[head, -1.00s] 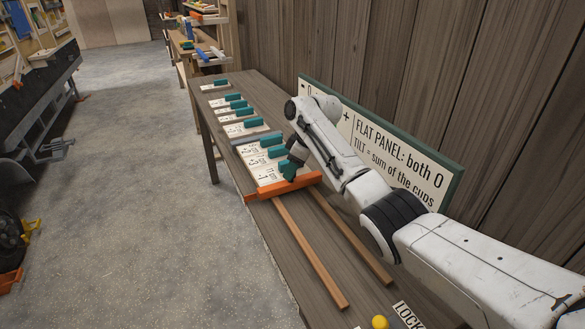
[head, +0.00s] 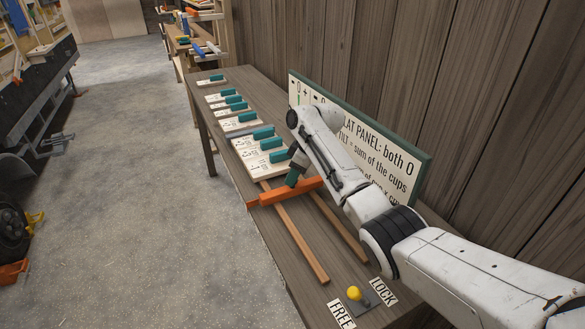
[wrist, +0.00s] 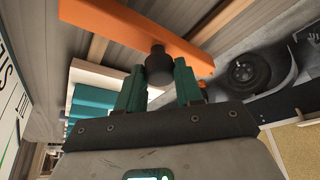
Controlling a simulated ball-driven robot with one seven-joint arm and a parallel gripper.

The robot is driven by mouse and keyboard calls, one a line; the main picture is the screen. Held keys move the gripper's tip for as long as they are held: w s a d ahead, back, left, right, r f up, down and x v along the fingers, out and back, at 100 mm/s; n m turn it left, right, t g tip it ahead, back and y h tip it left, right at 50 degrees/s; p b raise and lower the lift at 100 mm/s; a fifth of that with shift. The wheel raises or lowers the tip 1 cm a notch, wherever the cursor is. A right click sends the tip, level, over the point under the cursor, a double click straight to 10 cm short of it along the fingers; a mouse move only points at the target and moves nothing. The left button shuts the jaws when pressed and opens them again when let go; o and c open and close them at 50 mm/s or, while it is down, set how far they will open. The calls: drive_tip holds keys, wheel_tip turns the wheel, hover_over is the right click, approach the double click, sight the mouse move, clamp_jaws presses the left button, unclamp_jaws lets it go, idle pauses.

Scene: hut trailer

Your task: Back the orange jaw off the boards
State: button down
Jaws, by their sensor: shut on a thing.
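The orange jaw (head: 285,191) lies across two wooden rails (head: 297,240) on the bench. My gripper (head: 293,179) is shut on the dark round knob on top of the jaw. In the wrist view, its teal fingers stand on either side of this knob (wrist: 159,68), and the orange jaw (wrist: 120,32) spans the top. The nearest cream boards with teal blocks (head: 265,165) lie just beyond the jaw. A narrow gap with a bit of rail shows between boards and jaw.
A yellow-knobbed lever (head: 355,293) stands at the near end between the FREE label (head: 341,315) and LOCK label (head: 383,291). A green-framed sign (head: 400,165) stands behind my arm against the plank wall. The rails in front of the jaw are clear.

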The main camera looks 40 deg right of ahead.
drive_tip(key=shift+s, duration=0.15)
drive_tip(key=c, duration=0.8)
unclamp_jaws()
drive_tip(key=shift+o, duration=0.2)
drive_tip(key=b+v, duration=0.1)
drive_tip(key=v, duration=0.9)
drive_tip(key=shift+s+r, duration=0.25)
drive_tip(key=shift+r, duration=0.1)
